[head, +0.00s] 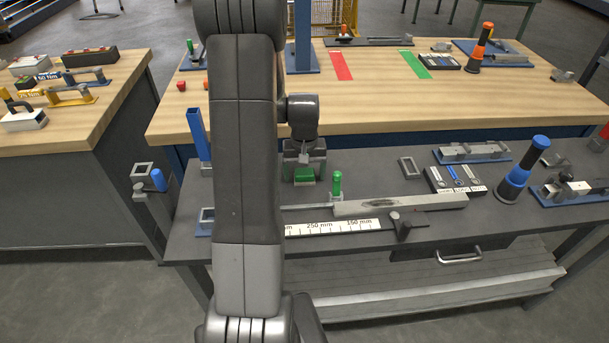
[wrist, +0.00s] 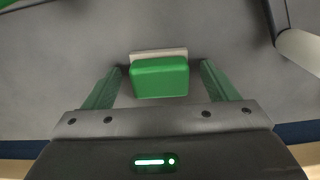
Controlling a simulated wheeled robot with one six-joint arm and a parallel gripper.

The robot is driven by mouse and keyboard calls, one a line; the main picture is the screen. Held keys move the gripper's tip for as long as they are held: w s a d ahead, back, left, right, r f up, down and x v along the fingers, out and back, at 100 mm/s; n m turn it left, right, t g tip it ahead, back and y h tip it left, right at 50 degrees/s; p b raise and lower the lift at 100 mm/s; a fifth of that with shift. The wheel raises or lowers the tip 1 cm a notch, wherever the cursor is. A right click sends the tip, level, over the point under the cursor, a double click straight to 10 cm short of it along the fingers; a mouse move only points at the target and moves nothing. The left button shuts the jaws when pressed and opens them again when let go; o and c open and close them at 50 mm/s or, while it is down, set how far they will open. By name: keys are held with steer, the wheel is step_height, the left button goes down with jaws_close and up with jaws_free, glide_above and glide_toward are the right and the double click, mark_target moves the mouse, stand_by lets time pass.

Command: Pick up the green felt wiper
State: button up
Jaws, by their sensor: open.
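The green felt wiper (head: 305,175) is a small green block on a pale base, lying on the grey bench top. In the wrist view the wiper (wrist: 160,78) sits between the two fingers, with its pale edge showing along the far side. My gripper (wrist: 161,70) is open, with one finger on each side of the wiper and a visible gap on both sides. In the head view my gripper (head: 304,163) is right above and around the wiper, and part of the wiper is hidden behind it.
A green-handled tool (head: 336,184) stands close to the right of the wiper. In front lie a long grey bar (head: 440,202) and a white ruler strip (head: 333,227). A blue upright post (head: 197,135) stands to the left. The raised wooden bench (head: 400,118) is behind.

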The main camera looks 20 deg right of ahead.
mark_target(305, 171)
steer(key=shift+c, duration=0.4)
steer(key=c, duration=1)
steer(key=shift+r, duration=0.1)
step_height(305, 171, up, 10)
steer(key=shift+f+b, duration=0.1)
steer(key=shift+b, duration=0.3)
steer(key=o, duration=0.3)
steer(key=shift+c, duration=0.9)
steer(key=shift+d, duration=0.15)
